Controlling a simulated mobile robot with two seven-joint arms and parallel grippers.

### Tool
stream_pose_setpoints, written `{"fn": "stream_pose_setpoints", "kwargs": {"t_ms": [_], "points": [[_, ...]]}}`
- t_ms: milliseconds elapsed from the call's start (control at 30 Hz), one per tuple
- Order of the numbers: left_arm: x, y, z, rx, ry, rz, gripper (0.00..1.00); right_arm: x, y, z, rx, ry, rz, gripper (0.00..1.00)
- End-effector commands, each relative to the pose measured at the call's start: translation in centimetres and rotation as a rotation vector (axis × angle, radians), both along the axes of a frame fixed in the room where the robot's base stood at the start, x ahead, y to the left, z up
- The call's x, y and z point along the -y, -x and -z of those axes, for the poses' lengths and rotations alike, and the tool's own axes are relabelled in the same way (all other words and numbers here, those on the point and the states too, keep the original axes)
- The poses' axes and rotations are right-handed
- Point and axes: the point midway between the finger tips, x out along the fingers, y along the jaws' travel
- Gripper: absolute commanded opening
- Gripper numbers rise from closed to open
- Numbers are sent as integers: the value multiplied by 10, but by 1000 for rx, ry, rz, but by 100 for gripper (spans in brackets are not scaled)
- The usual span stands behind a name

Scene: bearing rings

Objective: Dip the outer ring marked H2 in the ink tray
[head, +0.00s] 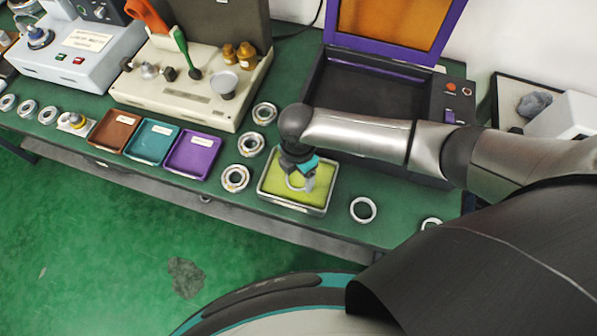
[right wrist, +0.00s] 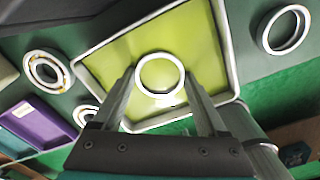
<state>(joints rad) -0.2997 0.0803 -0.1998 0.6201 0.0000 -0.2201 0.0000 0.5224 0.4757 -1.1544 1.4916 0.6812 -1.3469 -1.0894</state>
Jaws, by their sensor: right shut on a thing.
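A plain pale metal ring (head: 293,183) is at the ink tray (head: 322,207), a shallow silver-rimmed tray with a yellow-green surface. My right gripper (head: 304,177) is over the tray, its fingers pointing down, shut on this ring. In the right wrist view the ring (right wrist: 138,73) sits between the two fingertips, with the tray's yellow-green surface (right wrist: 105,68) behind it. I cannot tell whether the ring touches that surface. No H2 mark can be read on it. My left gripper is not in view.
Another plain ring (head: 351,210) lies right of the tray. Bearings with balls (head: 235,188) lie left of it. Brown, teal and purple trays (head: 168,167) stand farther left. A black machine with a raised purple-framed lid (head: 335,100) stands behind. The table's front edge is close.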

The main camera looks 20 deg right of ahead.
Motion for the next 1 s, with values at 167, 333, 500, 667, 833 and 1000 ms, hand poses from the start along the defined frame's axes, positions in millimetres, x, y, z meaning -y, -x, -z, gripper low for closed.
{"fn": "stream_pose_setpoints", "kwargs": {"t_ms": [167,333,500,667,833,1000], "points": [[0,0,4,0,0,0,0,0,0,5,0,0,0,16],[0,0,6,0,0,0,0,0,0,10,0,0,0,16],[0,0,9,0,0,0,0,0,0,14,0,0,-1,16],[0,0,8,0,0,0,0,0,0,13,0,0,-1,16],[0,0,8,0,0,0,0,0,0,13,0,0,-1,16],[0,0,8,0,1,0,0,0,0,13,1,0,0,16]]}}
